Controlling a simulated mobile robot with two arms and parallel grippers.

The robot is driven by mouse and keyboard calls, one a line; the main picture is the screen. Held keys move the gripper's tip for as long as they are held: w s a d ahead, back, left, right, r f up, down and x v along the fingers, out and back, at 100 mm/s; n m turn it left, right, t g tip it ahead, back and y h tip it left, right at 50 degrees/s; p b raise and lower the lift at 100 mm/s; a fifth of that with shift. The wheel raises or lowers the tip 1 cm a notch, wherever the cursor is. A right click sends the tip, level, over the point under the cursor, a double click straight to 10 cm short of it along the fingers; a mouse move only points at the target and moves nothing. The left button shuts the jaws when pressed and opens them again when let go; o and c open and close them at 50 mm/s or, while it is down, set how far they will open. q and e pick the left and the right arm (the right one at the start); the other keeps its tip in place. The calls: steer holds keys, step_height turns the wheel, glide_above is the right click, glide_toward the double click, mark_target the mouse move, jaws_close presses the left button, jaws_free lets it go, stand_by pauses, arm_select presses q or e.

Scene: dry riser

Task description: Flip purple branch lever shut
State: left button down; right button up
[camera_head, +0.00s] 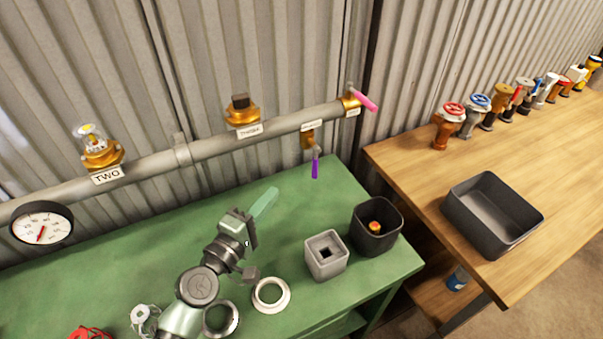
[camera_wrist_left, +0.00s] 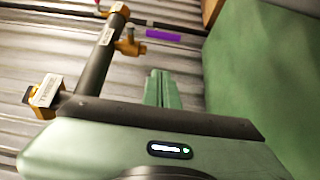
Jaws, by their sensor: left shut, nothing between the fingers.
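The purple branch lever (camera_head: 315,167) hangs straight down below a small brass branch valve (camera_head: 308,138) under the grey pipe. In the left wrist view the purple lever (camera_wrist_left: 163,34) points away from the brass valve (camera_wrist_left: 130,43), in line with the branch. My left gripper (camera_head: 265,202) is shut and empty, its pale green fingers together. It is over the green bench, left of and nearer than the lever, not touching it. The shut fingers (camera_wrist_left: 162,88) also show in the left wrist view, with the lever beyond them. My right gripper is out of view.
The pipe (camera_head: 215,144) carries a pink lever (camera_head: 364,100) at its right end, brass fittings and a gauge (camera_head: 42,223). A wooden table (camera_head: 425,165) stands right.

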mark_target(315, 164)
arm_select(q)
steer(key=w+d+p, duration=0.1)
steer(key=w+d, duration=0.5)
steer(key=w, duration=0.1)
steer(key=shift+w+d+p, duration=0.2)
steer(key=shift+d+p, duration=0.2)
